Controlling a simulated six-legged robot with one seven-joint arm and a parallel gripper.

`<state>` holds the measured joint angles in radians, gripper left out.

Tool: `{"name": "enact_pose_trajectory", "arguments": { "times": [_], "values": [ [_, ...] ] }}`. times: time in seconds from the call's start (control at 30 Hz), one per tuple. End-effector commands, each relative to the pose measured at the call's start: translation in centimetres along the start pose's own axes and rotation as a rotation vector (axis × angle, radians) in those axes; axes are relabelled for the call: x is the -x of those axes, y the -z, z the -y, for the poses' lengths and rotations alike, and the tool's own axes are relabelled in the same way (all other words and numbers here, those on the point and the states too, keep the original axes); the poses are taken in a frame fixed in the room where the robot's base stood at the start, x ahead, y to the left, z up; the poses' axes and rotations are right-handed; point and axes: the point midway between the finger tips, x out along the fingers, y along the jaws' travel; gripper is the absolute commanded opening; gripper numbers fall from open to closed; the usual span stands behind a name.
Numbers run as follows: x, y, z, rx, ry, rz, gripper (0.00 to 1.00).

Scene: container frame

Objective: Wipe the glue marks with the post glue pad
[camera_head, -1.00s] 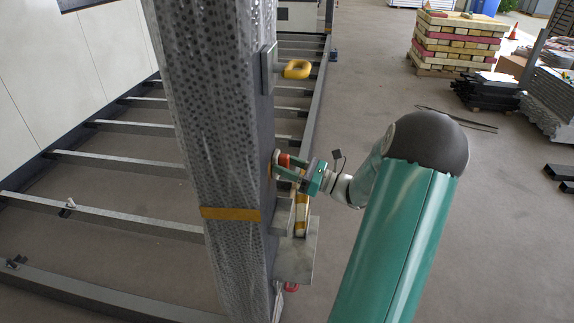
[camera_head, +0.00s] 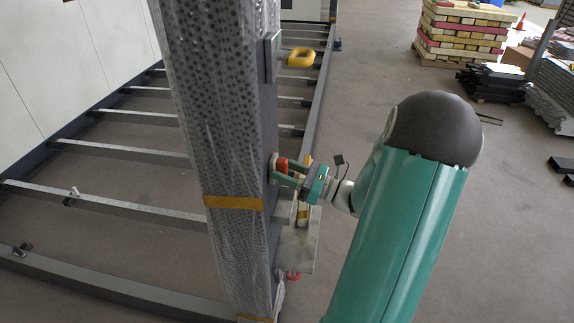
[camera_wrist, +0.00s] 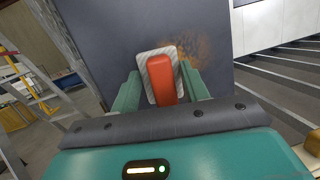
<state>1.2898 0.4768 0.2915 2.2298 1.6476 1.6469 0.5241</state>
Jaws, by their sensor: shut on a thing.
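The post (camera_head: 222,120) stands upright, wrapped in bubble film with a yellow tape band; its dark bare face (camera_wrist: 130,30) fills the middle of the wrist view. My gripper (camera_head: 283,170) is at the right side of the post, its fingers shut on the glue pad. In the wrist view the pad shows a red handle (camera_wrist: 161,80) between the fingers and a grey plate (camera_wrist: 148,58) against or very near the face. Brownish glue marks (camera_wrist: 197,50) show just right of the pad's upper part. Some of the mark may be hidden behind the pad.
A yellow ring-shaped handle (camera_head: 300,58) on a plate sticks out of the post above my gripper. A bracket shelf (camera_head: 298,248) juts out below it. Steel floor beams (camera_head: 120,147) lie left. A ladder (camera_wrist: 35,85) stands left in the wrist view. Open floor lies right.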

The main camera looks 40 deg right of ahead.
Motion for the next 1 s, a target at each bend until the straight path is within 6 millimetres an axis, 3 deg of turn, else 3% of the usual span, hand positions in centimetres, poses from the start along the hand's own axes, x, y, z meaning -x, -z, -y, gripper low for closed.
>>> {"name": "enact_pose_trajectory", "arguments": {
  "times": [0.43,1.0],
  "values": [
    [0.4,-0.1,-0.3,0.0,0.0,0.0,0.27],
    [5.3,-1.3,0.5,0.001,0.001,0.0,0.27]
  ]
}}
